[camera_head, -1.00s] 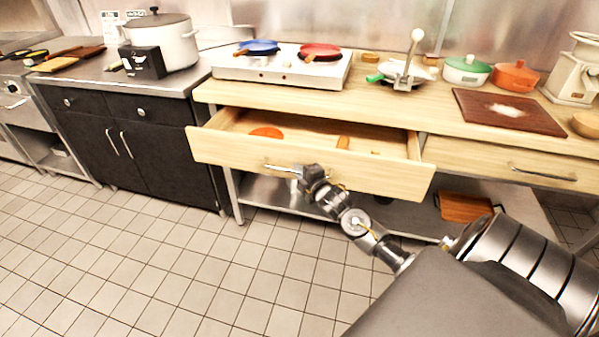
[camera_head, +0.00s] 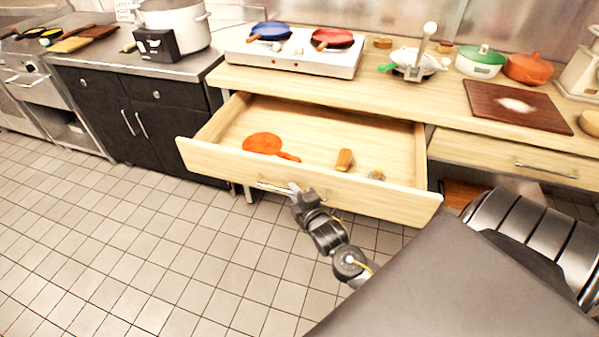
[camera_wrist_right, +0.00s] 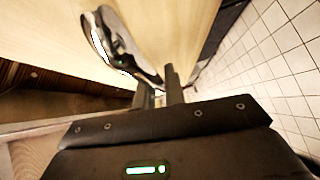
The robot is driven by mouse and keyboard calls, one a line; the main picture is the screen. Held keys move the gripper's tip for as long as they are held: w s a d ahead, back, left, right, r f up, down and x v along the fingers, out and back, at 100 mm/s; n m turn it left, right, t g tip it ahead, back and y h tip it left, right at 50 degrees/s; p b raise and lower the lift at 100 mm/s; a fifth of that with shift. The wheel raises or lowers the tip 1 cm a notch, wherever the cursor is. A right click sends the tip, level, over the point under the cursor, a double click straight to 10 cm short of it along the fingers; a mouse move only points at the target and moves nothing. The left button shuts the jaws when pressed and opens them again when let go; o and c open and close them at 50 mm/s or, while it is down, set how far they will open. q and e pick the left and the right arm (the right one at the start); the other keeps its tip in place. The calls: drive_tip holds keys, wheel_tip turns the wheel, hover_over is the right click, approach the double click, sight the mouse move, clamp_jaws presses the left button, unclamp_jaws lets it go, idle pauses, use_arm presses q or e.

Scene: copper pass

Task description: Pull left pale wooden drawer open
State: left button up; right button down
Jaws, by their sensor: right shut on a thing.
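The left pale wooden drawer (camera_head: 225,157) stands well out from under the worktop in the head view. Inside it lie an orange paddle-shaped thing (camera_head: 262,143), a small brown wooden thing (camera_head: 344,160) and a small tan thing (camera_head: 376,175). The metal bar handle (camera_head: 273,187) is on the drawer's front; it also shows in the right wrist view (camera_wrist_right: 103,38). My right gripper (camera_head: 294,190) is shut on the handle near its right part. Its fingers (camera_wrist_right: 160,90) show against the handle in the wrist view. My left gripper is not in view.
The right drawer (camera_head: 500,158) is closed beside the open one. A dark red board (camera_head: 510,107), a two-plate stove (camera_head: 290,57) and pots stand on the worktop. Dark cabinets (camera_head: 130,125) stand to the left. Tiled floor (camera_head: 130,240) is clear in front.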

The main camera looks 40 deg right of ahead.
drive_tip(key=c, duration=1.7)
unclamp_jaws()
drive_tip(key=shift+c, duration=0.2)
drive_tip(key=v, duration=1)
drive_tip(key=shift+s+b, duration=0.35)
